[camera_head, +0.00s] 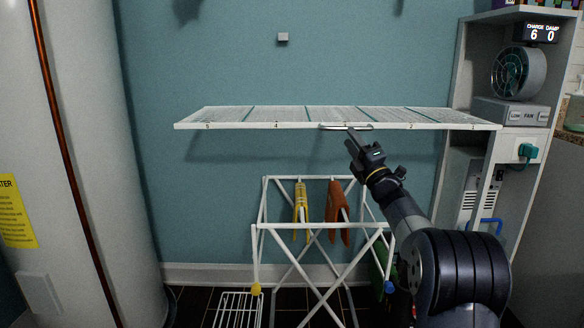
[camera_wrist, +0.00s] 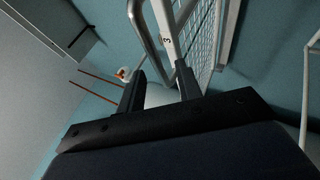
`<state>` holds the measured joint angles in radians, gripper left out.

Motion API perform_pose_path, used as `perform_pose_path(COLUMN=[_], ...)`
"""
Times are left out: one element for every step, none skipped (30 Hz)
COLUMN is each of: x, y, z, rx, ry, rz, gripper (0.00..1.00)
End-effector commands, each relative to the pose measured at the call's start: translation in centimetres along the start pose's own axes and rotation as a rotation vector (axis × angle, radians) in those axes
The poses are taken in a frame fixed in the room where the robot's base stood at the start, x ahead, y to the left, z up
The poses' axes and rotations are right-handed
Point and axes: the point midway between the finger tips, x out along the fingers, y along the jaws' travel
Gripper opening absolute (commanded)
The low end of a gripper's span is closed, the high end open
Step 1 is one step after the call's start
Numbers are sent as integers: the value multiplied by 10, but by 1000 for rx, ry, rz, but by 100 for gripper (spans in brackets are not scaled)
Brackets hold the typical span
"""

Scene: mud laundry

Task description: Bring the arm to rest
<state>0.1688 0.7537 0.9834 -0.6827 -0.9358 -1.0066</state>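My gripper (camera_head: 351,133) is raised at the front edge of the white wall-mounted drying rack (camera_head: 230,117), just below its metal handle (camera_head: 330,128). In the wrist view my gripper (camera_wrist: 160,72) has its two dark fingers apart, with a gap between them. The bent handle (camera_wrist: 143,38) runs down toward that gap, beside the rack edge marked 3. I cannot tell whether the handle is between the fingers or just beyond them. The rack stands out level from the wall.
A shelf unit with a fan (camera_head: 518,73) is at the right. A large white cylinder (camera_head: 85,130) is at the left. Blue wall shows above the rack.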

Motion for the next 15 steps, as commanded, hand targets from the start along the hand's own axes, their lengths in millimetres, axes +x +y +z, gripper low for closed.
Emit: perform_pose_path(x=[6,10,14,18,21,25,28,31,34,36,38,40,41,42,43], y=[-1,-1,-1,-1,-1,-1,-1,-1,-1,-1,-1,-1,-1,-1,-1], z=[0,0,0,0,0,0,0,0,0,0,0,0,0,0,0], rx=[0,-1,-1,-1,0,0,1,0,0,0,0,0,0,0,0], ry=[1,1,1,1,1,0,0,0,0,0,-1,0,0,0,-1], rz=[0,1,0,0,0,0,0,0,-1,-1,-2,-1,-1,-1,-1], gripper=[34,34,34,34,34,34,34,34,34,34,34,34,34,34,34])
